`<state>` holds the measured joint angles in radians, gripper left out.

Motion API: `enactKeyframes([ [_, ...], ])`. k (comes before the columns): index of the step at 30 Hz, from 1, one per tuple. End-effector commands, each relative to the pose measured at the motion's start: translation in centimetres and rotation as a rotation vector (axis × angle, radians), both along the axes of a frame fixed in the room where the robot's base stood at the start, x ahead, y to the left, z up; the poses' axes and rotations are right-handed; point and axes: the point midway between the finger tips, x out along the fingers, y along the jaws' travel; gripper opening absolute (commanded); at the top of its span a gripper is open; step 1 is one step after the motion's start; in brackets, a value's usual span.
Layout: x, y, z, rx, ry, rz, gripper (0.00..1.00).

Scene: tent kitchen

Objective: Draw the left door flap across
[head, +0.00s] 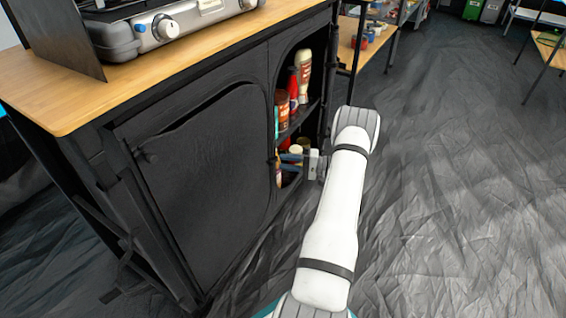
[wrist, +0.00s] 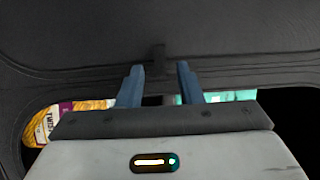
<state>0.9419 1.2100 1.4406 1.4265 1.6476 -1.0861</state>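The left door flap (head: 205,185) is a black panel on the front of the dark cabinet, and it lies over the left bay. A curved seam or edge runs along its top. My gripper (head: 284,158) is at the lower part of the open right bay, near the flap's right side. In the wrist view the two blue fingers of my gripper (wrist: 160,85) are apart, with nothing between them. A small dark tab (wrist: 158,58) on a black panel lies just beyond the fingertips, in line with the gap. I cannot tell whether the fingers touch it.
Bottles (head: 304,75) and jars stand on shelves in the open right bay. A packet (wrist: 45,125) shows beside my gripper. The wooden counter (head: 150,75) above carries a camp stove (head: 165,27). The grey floor (head: 450,190) to the right is clear.

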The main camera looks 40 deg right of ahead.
Motion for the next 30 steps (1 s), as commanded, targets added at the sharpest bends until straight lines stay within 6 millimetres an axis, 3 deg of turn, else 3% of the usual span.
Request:
enactKeyframes([
  [6,-2.9,-2.8,0.2,0.001,0.001,-0.004,0.33],
  [12,-4.4,-4.3,0.1,-0.001,0.001,-0.003,0.33],
  [30,-4.6,-4.5,0.0,0.000,0.001,-0.002,0.33],
])
